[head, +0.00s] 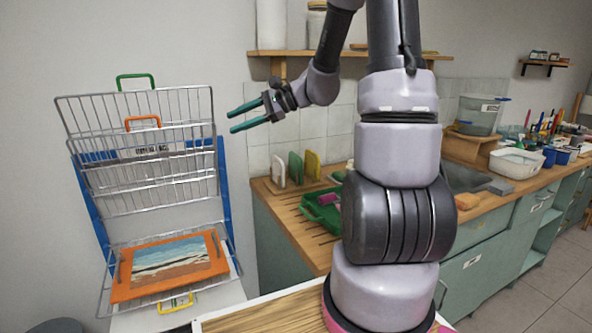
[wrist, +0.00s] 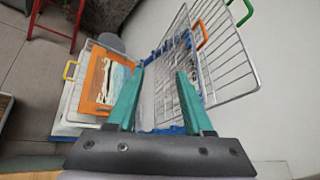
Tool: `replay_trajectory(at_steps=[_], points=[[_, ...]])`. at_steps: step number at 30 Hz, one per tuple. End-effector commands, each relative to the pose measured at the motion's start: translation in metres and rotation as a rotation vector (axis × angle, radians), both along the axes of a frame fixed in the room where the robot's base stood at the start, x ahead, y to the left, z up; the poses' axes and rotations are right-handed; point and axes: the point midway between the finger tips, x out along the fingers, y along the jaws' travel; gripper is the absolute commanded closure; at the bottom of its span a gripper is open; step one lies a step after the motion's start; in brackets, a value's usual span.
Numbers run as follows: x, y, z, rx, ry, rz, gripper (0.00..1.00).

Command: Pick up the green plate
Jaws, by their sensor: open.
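A green plate (head: 296,168) stands upright on the wooden counter, between a white plate (head: 279,171) and a yellow plate (head: 313,164). It does not show in the wrist view. My gripper (head: 233,121) is open and empty. It is in the air above and left of the plates in the head view, and its teal fingers point left toward the wire rack. In the wrist view my gripper (wrist: 160,73) has its two fingers apart, with the rack beyond them and nothing held.
A wire rack (head: 150,196) with blue sides stands at left, its shelves tilted up. An orange-framed picture (head: 170,267) lies on its low shelf. A green tray (head: 322,212) sits on the counter before the plates. A wall shelf (head: 345,53) hangs above.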

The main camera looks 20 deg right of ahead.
Motion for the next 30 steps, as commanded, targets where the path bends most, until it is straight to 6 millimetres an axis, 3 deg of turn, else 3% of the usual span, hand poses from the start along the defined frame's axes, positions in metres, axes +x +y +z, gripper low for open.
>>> replay_trajectory(at_steps=[1, 5, 9, 13, 18, 21, 24, 30], points=[[0.022, -0.013, -0.013, 0.089, 0.031, -0.069, 0.49], [0.077, -0.052, -0.042, 0.311, 0.071, -0.272, 0.49], [0.126, -0.114, -0.088, 0.527, 0.097, -0.529, 0.49], [0.153, -0.179, -0.142, 0.687, 0.107, -0.782, 0.49], [0.161, -0.247, -0.207, 0.814, 0.113, -1.051, 0.49], [0.159, -0.268, -0.230, 0.848, 0.114, -1.145, 0.49], [0.160, -0.279, -0.242, 0.864, 0.113, -1.192, 0.49], [0.188, -0.281, -0.244, 0.868, 0.110, -1.204, 0.49]])
